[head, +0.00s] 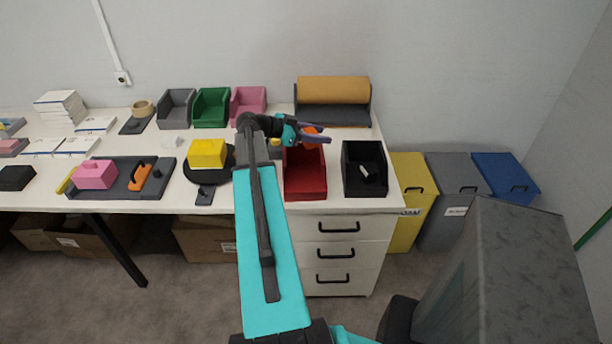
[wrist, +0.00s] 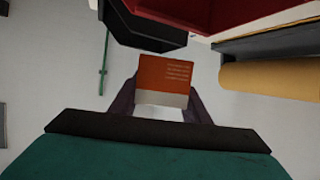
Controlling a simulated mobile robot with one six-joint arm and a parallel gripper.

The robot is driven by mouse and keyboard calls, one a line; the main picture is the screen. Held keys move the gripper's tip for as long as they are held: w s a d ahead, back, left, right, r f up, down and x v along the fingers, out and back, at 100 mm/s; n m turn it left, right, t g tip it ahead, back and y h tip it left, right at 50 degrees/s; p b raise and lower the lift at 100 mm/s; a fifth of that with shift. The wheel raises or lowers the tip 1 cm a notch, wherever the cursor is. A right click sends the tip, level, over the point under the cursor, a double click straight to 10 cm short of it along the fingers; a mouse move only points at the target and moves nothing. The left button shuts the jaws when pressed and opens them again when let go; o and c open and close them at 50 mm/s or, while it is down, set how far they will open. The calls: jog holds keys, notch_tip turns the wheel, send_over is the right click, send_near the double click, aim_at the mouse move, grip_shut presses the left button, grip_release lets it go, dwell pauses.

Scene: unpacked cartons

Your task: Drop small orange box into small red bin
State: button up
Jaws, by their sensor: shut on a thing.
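The small orange box (head: 311,130) is between the fingers of my gripper (head: 317,138), which is shut on it. The box also shows in the wrist view (wrist: 166,73), orange with pale lettering and a white lower band, held by purple fingers on both sides. The small red bin (head: 305,186) stands on the table, its open top facing up. My gripper is above the back part of this bin in the head view and hides some of its rear. Part of the red bin also shows at the top of the wrist view (wrist: 225,14).
A black bin (head: 350,182) holding a pale item stands right of the red bin. Pink (head: 248,101), green (head: 211,108) and grey (head: 175,110) bins stand back left. A brown roll (head: 333,90) is behind. A yellow box (head: 207,153) sits at left.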

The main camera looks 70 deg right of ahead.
jog(key=shift+f, duration=1.6)
jog(key=o, duration=1.1)
jog(key=b+v, duration=0.3)
jog(key=v, duration=1.1)
jog(key=shift+b, duration=0.4)
jog(key=shift+s+d+r, duration=0.1)
jog(key=shift+s, duration=0.05)
